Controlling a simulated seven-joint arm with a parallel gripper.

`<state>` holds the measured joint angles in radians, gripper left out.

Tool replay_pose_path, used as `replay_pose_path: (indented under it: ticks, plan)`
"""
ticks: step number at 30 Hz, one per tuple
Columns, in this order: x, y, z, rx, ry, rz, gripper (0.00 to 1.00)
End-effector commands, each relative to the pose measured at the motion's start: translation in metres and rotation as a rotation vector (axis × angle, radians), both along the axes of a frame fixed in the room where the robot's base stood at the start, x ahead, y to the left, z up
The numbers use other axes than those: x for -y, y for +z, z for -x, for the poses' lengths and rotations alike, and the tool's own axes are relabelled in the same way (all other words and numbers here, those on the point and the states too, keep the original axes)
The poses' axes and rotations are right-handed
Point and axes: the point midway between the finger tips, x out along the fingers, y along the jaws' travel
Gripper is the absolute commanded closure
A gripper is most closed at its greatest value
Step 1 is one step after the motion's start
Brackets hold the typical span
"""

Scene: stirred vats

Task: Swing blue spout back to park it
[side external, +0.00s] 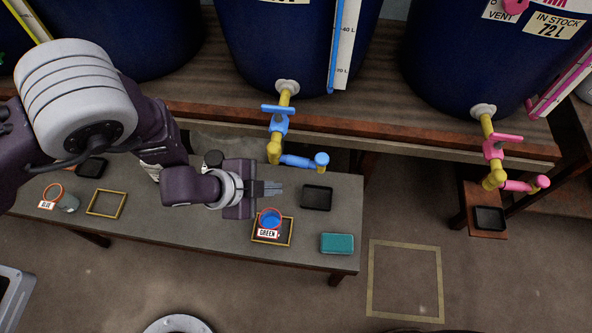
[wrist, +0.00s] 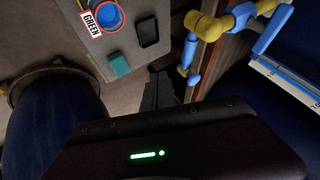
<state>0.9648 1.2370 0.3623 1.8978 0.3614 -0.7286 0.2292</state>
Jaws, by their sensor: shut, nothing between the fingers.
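The blue spout (side external: 298,161) hangs from the yellow elbow (side external: 274,152) under the middle vat's blue tap (side external: 277,122). It points right, its round end at the right over the bench's back edge. In the wrist view the spout (wrist: 190,55) lies right of the fingers. My gripper (side external: 275,188) is shut and empty, fingers pointing right, just below the spout in the side view. In the wrist view its dark fingers (wrist: 157,90) show beside the spout, apparently without touching it. The exact gap in depth is unclear.
On the bench (side external: 190,225), a cup of blue liquid labelled GREEN (side external: 270,218) stands in a yellow frame below my gripper. A black tray (side external: 317,197) and a teal block (side external: 337,243) are to its right. A pink tap (side external: 494,148) is farther right.

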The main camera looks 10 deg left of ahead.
Motion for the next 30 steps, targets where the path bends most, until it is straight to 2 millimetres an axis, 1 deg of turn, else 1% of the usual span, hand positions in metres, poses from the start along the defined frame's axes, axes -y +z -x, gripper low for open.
replay_pose_path:
  ticks: [3,11,15,19,22,30]
  plan:
    - [0.011,-0.02,-0.011,0.0,0.0,0.0,1.0]
    - [0.038,-0.063,-0.037,0.0,0.002,0.001,1.0]
    - [0.041,-0.058,-0.061,0.003,0.005,0.002,1.0]
    - [0.042,-0.056,-0.073,-0.001,0.005,0.002,1.0]
    - [0.043,-0.055,-0.076,-0.001,0.003,0.001,1.0]
    - [0.043,-0.055,-0.076,-0.001,0.004,0.0,1.0]
